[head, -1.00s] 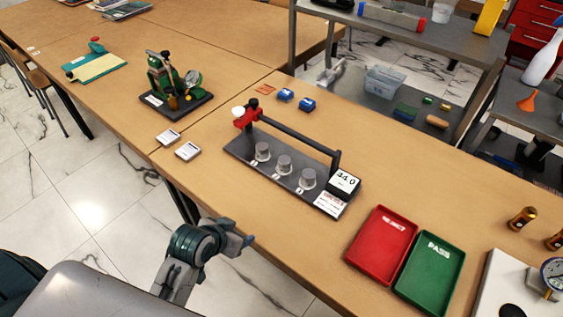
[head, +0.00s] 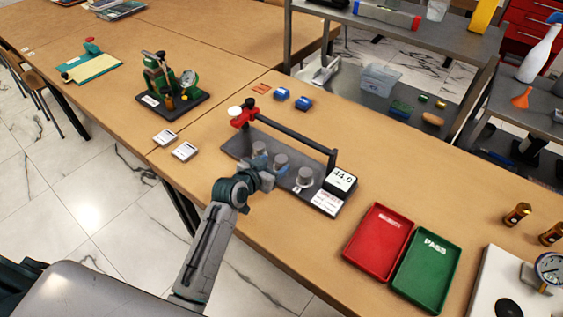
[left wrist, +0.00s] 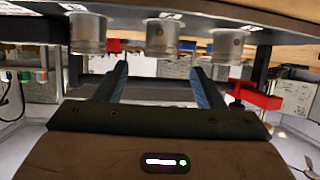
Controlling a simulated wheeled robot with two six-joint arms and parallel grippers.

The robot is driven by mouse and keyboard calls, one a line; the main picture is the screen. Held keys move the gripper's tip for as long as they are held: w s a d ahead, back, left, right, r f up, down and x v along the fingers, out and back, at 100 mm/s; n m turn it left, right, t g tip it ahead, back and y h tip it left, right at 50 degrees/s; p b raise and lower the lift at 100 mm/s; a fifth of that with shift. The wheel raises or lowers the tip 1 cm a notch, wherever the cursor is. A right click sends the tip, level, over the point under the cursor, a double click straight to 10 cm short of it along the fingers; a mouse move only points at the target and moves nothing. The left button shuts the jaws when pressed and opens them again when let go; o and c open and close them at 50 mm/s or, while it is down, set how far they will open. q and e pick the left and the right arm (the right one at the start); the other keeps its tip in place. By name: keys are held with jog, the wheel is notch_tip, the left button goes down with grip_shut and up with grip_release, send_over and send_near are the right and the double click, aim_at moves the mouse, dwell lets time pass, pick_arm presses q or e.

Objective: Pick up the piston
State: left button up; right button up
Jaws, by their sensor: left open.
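Three grey metal pistons stand in a row on the dark rig base (head: 236,149): a left one (head: 259,149), a middle one (head: 281,161) and a right one (head: 304,177). My left gripper (head: 268,174) is open and empty at the front edge of the base, close to the middle piston and partly covering the row. The left wrist view, turned upside down, shows the gripper's two spread fingers (left wrist: 160,75) with the middle piston (left wrist: 162,38) lined up between them; contact cannot be told. My right gripper is not in view.
A black bar runs behind the pistons from a red clamp (head: 243,117) to a post beside a display box (head: 341,181) reading 44.0. A red tray (head: 378,243) and green tray (head: 424,269) lie to the right. Blue blocks (head: 303,103) sit behind.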

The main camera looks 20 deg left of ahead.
aim_at(279, 161)
pick_arm(q)
jog(key=shift+f+p+x, duration=0.1)
jog(key=shift+p+x, duration=0.25)
jog(key=shift+x, duration=1.15)
jog(key=shift+f+p+x, duration=0.15)
jog(key=shift+p+x, duration=0.2)
jog(key=shift+x, duration=1.2)
jog(key=shift+s+a, duration=0.15)
jog(key=c, duration=1.1)
